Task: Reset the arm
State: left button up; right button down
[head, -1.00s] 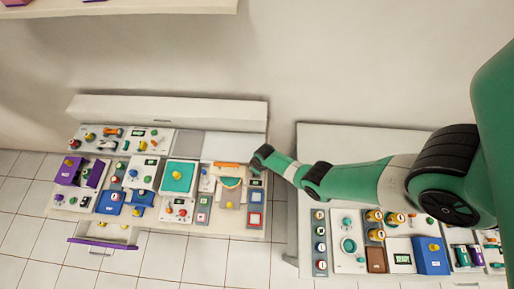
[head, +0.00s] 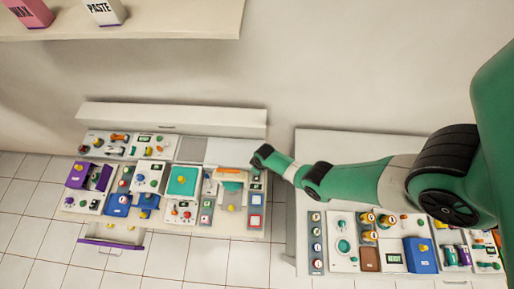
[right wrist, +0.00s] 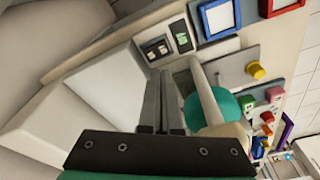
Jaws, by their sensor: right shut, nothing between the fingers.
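My right arm comes in from the right in the head view, and its dark wrist end (head: 262,156) hangs over the right end of the left bench (head: 185,222). In the right wrist view the two grey fingers of my right gripper (right wrist: 162,78) are together, with nothing between them. They point to a spot beside a teal rounded part (right wrist: 222,108) with a cream bar across it. The same teal part with an orange-topped cover (head: 230,174) shows left of the wrist in the head view. My left gripper is not in view.
The bench holds a teal square panel (head: 183,181), a purple box (head: 78,175) and several knobs. A purple-fronted drawer (head: 110,245) sticks out below. A second bench (head: 320,270) with a blue box (head: 420,255) lies under my arm. A shelf (head: 140,25) carries WAX and PASTE boxes.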

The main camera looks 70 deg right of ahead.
jog(key=shift+r, duration=0.35)
